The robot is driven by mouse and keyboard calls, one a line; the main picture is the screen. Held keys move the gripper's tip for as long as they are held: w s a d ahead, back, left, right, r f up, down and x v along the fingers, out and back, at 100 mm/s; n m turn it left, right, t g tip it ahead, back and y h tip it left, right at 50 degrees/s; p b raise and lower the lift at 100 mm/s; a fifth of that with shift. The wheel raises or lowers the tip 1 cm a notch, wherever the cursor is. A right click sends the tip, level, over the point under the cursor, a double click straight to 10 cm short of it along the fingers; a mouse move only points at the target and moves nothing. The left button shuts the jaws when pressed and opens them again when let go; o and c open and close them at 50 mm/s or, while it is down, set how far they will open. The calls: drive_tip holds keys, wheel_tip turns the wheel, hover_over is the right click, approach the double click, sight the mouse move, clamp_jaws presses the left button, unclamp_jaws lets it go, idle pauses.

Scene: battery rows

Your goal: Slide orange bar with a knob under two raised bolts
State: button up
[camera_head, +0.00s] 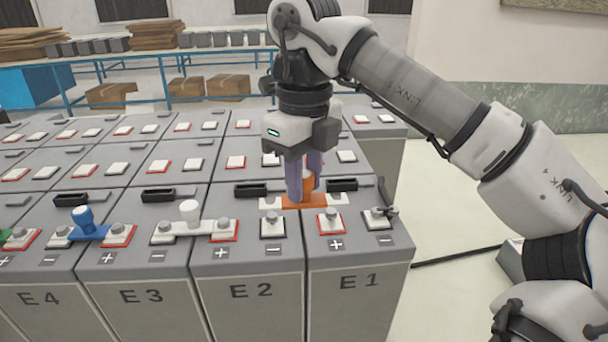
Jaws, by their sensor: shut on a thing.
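An orange bar (304,202) with pale ends lies crosswise over the seam between the E2 and E1 batteries. My gripper (305,190) has two purple fingers pointing down and is shut on the bar's upright knob, which is mostly hidden between the fingers. Two bolts stand in front of the bar: the E2 bolt (272,221) on a black-edged pad, and the E1 bolt (331,219) on a red-edged pad. The bar is behind both bolts, apart from them. Whether it touches the battery tops I cannot tell.
A blue bar with a knob (85,225) and a white bar with a knob (190,217) bridge bolts to the left. Black slotted blocks (251,189) sit behind the bar. A clamp (381,213) is on E1's right bolt. More battery rows stand behind.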

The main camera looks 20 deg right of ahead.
wheel_tip(320, 180, down, 6)
drive_tip(key=b, duration=0.4)
drive_tip(key=shift+f+b, duration=0.25)
drive_tip(key=shift+b, duration=0.1)
idle(0.5)
drive_tip(key=shift+w+d+p, duration=0.25)
drive_tip(key=shift+w+p, duration=0.05)
drive_tip(key=shift+w, duration=0.65)
drive_tip(key=shift+w+d+p, duration=0.2)
drive_tip(key=shift+w+p, duration=0.05)
drive_tip(key=shift+w, duration=0.65)
idle(0.4)
drive_tip(key=shift+f, duration=0.15)
idle(0.5)
drive_tip(key=o, duration=1.1)
